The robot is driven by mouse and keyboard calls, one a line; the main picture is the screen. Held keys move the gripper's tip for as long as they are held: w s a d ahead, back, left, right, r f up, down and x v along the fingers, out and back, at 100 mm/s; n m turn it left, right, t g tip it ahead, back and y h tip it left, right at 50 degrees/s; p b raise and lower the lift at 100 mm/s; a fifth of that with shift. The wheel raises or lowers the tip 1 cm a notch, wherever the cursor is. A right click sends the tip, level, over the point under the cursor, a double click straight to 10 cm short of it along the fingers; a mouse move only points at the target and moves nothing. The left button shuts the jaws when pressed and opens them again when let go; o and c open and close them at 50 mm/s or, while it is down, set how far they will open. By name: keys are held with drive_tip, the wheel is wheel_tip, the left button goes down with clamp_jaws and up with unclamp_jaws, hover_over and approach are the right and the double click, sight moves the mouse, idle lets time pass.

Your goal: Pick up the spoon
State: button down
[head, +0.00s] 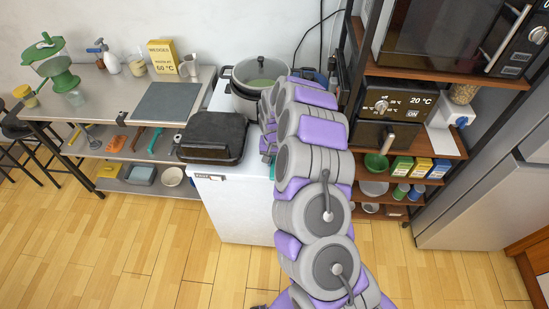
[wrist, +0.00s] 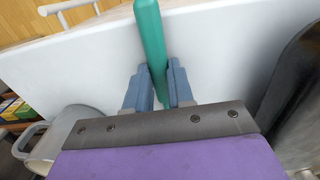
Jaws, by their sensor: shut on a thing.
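The spoon (wrist: 150,35) shows in the wrist view as a long green handle running from the top edge down between my fingers. Its bowl cannot be made out. My gripper (wrist: 158,68) has its two blue-grey fingers on either side of the handle and is shut on it. The handle is over the white top (wrist: 75,75) of a cabinet. I cannot tell whether it still touches that top. In the head view my arm reaches over the same white cabinet (head: 243,205), and a small bit of green shows beside my gripper's purple body.
A black lidded case (head: 212,137) sits left of my arm, and a large pot (head: 255,78) stands behind it. The pot also shows in the wrist view (wrist: 35,140). A steel table (head: 110,110) is at left. A shelf rack with an oven (head: 405,105) is at right.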

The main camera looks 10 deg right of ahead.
drive_tip(key=shift+r+p, duration=0.45)
drive_tip(key=shift+r, duration=1.15)
drive_tip(key=shift+s+r, duration=0.25)
drive_tip(key=s+a+r+p, duration=0.1)
drive_tip(key=s+a, duration=0.1)
drive_tip(key=s, duration=1.3)
drive_tip(key=shift+s+a+r+p, duration=0.15)
drive_tip(key=shift+s+p, duration=0.05)
drive_tip(key=shift+p, duration=0.2)
drive_tip(key=c, duration=1.6)
unclamp_jaws()
clamp_jaws()
